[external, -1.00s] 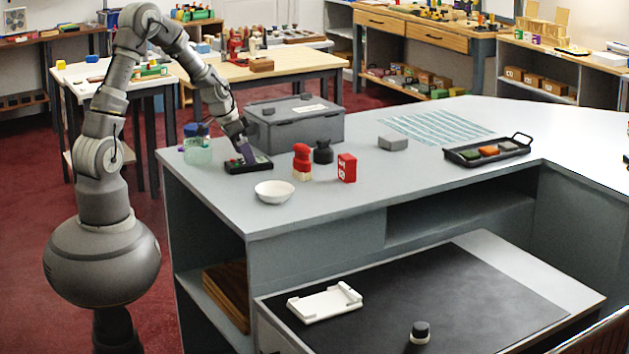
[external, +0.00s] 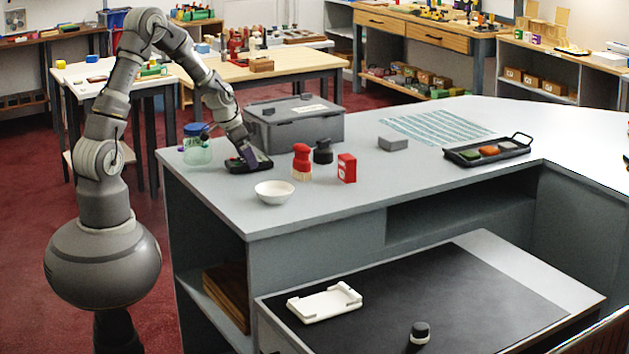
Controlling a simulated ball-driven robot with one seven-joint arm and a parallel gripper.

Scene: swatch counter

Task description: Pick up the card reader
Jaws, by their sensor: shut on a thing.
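The card reader appears to be the flat dark block (external: 262,164) on the left part of the grey counter, in the external view. My gripper (external: 247,157) reaches down onto it from the upper left and is shut on it. The fingertips partly hide the block's top. I cannot tell whether it is clear of the counter.
A glass jar with a blue lid (external: 197,148) stands close on the left. A grey box (external: 297,125) is behind, a white bowl (external: 274,192) in front. A red-topped brush (external: 302,162), a black-topped one (external: 323,151) and a red box (external: 347,168) stand to the right.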

